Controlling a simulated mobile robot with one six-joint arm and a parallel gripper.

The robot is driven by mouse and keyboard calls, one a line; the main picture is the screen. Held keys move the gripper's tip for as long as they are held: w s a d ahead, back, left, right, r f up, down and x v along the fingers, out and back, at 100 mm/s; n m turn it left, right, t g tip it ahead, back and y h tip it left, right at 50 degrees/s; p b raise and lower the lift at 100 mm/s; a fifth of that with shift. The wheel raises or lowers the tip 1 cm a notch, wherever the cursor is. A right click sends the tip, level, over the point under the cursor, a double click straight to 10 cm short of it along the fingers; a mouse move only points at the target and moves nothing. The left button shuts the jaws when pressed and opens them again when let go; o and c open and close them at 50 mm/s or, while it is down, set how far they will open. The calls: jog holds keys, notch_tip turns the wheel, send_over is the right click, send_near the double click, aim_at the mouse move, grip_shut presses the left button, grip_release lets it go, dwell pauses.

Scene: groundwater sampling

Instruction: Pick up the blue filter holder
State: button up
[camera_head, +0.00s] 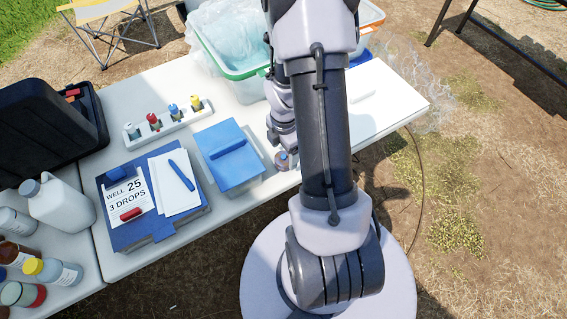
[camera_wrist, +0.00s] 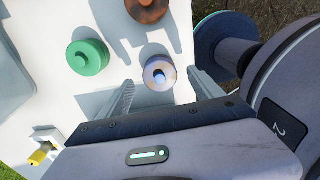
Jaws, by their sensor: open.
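In the wrist view a small round holder (camera_wrist: 160,73) stands on the white surface, greyish-lilac with a brownish edge and a pale bluish centre. It lies between the two fingers of my gripper (camera_wrist: 164,92), apart from both and near the fingertips. My gripper is open and empty. A green round holder (camera_wrist: 87,57) and a rust-brown one (camera_wrist: 147,8) stand nearby. In the head view my arm hides most of this spot; a small bluish and brown round piece (camera_head: 282,160) shows at the table's front edge beside my gripper.
A white rack (camera_head: 163,128) of colour-capped bottles and a green-rimmed bin (camera_head: 240,74) stand behind. A blue binder (camera_head: 148,232), jugs and bottles fill the left. The table's right end (camera_head: 400,105) is mostly clear.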

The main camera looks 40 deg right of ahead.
aim_at(283, 158)
notch_tip(283, 158, down, 4)
jog(key=shift+a+b, duration=0.1)
jog(key=shift+b, duration=0.75)
jog(key=shift+r, duration=0.15)
jog(key=c, duration=1.5)
